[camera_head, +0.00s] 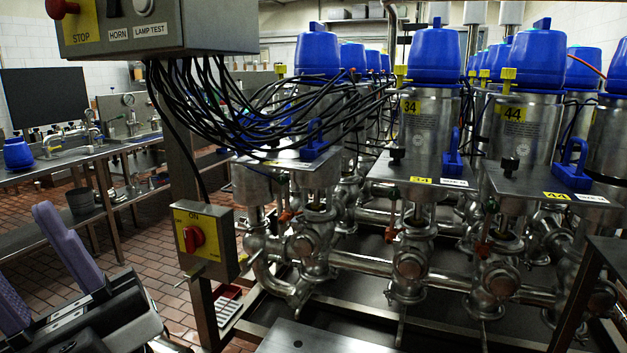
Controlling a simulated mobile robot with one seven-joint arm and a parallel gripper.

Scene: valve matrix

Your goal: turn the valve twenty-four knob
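No label reading 24 is legible. Valves labelled 34 (411,107) and 44 (513,113) stand in the front row. Left of 34 is another steel valve with a blue top (318,55); black cables cover much of its body and I cannot read its number. A blue handle-like part (316,140) sits on its plate; similar blue parts stand by 34 (453,155) and 44 (572,165). My gripper (20,245) is at the lower left, with two purple fingers spread apart and nothing seen between them. It is well left of the valves.
A post carries a grey control box (155,30) and a switch box with a red knob (194,239), between my gripper and the valves. Black cables (240,110) hang from the control box to the valves. Benches (120,150) stand behind at left. Brown tiled floor is partly clear.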

